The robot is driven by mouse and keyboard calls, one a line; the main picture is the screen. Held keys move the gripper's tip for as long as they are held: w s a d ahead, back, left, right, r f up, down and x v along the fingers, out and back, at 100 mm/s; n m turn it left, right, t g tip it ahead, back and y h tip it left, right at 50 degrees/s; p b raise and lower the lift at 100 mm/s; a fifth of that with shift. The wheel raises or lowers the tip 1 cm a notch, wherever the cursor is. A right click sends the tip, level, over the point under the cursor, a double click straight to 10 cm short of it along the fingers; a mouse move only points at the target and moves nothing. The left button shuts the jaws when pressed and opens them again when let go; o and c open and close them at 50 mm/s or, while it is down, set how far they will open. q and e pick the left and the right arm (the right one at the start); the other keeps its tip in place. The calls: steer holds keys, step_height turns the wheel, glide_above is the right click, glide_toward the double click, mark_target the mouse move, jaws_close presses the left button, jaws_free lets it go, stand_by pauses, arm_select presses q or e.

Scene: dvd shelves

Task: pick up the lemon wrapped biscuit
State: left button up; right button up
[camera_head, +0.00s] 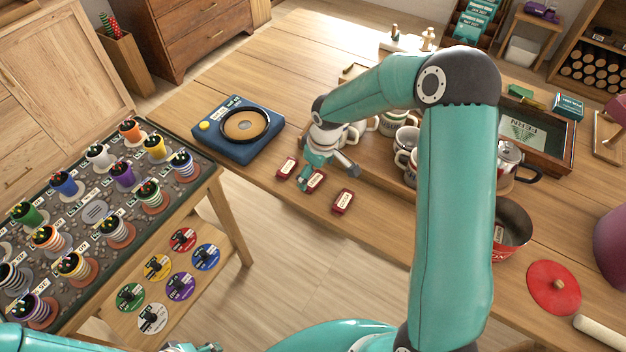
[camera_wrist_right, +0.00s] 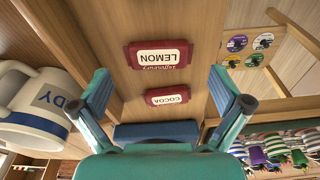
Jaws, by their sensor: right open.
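The lemon biscuit is a small dark red packet with a white LEMON label (camera_wrist_right: 163,55), upside down in the right wrist view, lying flat on the wooden table. It appears to be the middle red packet (camera_head: 317,180) in the head view, partly covered by a finger. My right gripper (camera_head: 328,176) is open and empty, with its fingers spread above the packets. In its wrist view the fingers (camera_wrist_right: 162,82) stand on either side of the packets, apart from them. My left arm shows only in part at the bottom left; its gripper is not clear.
A COCOA packet (camera_wrist_right: 167,96) lies beside the lemon one; another red packet (camera_head: 343,201) lies near the table edge. White mugs (camera_head: 402,160) stand close to the right. A red pot (camera_head: 512,230) stands further right.

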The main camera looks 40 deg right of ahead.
mark_target(314, 180)
steer(key=shift+w+f, duration=0.15)
steer(key=shift+f, duration=0.65)
steer(key=shift+w+f, duration=0.15)
steer(key=shift+f, duration=0.6)
steer(key=shift+c, duration=0.3)
steer(key=c, duration=0.9)
steer(key=shift+o, duration=0.2)
steer(key=shift+r, duration=0.15)
